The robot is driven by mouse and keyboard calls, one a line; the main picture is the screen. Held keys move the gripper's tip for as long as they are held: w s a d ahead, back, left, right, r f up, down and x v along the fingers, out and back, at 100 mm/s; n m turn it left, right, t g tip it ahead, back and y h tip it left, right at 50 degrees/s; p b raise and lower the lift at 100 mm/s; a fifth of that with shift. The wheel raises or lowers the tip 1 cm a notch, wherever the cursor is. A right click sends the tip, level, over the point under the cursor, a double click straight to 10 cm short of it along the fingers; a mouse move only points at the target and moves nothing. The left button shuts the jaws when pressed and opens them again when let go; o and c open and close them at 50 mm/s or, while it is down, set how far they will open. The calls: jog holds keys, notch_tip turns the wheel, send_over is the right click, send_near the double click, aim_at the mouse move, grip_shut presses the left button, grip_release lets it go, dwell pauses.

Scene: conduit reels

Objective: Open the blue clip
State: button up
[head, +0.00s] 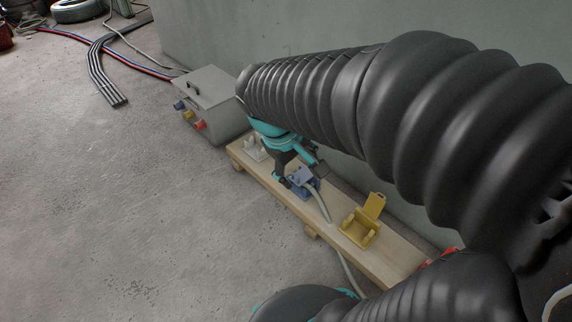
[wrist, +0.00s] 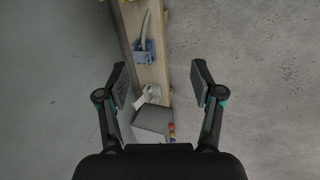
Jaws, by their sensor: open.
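The blue clip (head: 305,188) is on a wooden board beside the wall, with a pale grey hose (head: 319,205) running out of it.
A grey box (head: 212,100) with coloured sockets stands past the board's far end.

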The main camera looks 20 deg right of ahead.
jog(key=w+d+f+n+g+h+b, duration=0.1)
jog(key=w+d+f+n+h+b, duration=0.25)
jog(key=w+f, duration=0.6)
jog(key=w+d+f+n+g+h, duration=0.1)
jog(key=w+d+f+n+h, duration=0.1)
jog(key=w+f+n+h, duration=0.55)
jog(key=n+t+h+b, duration=0.2)
jog(key=n+t+b, duration=0.1)
jog(key=n+t, duration=0.45)
send_near(294, 177)
jog(key=shift+g, duration=0.25)
jog(key=x, duration=1)
jog(key=shift+w+d, duration=0.1)
jog(key=shift+d, duration=0.2)
grip_shut()
